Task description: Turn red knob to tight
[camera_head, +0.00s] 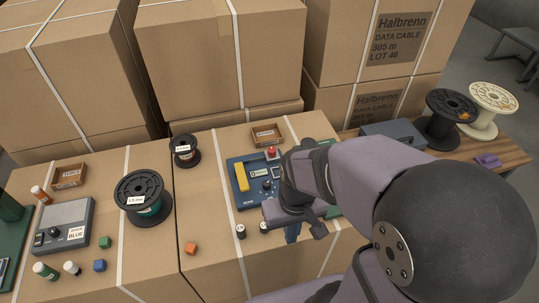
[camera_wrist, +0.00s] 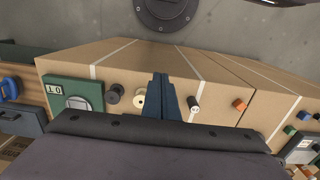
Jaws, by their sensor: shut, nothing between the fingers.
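A blue device (camera_head: 244,199) lies on the cardboard-topped surface, with a yellow bar, a small display and a dark knob (camera_head: 267,184) on its face. A small red part (camera_head: 271,152), knob-like, stands at its back edge; I cannot read any tight marking. My gripper (camera_head: 292,238) is in front of the device's right side, apart from the red part. Its blue fingers are shut with nothing between them; they also show in the wrist view (camera_wrist: 160,95). My arm hides the device's right side. The red part is not seen in the wrist view.
An orange cube (camera_head: 191,249) and a green-black spool (camera_head: 143,198) are to the left. A grey device (camera_head: 65,215) is farther left. Large cartons (camera_head: 212,60) wall off the back. Bare cardboard lies in front.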

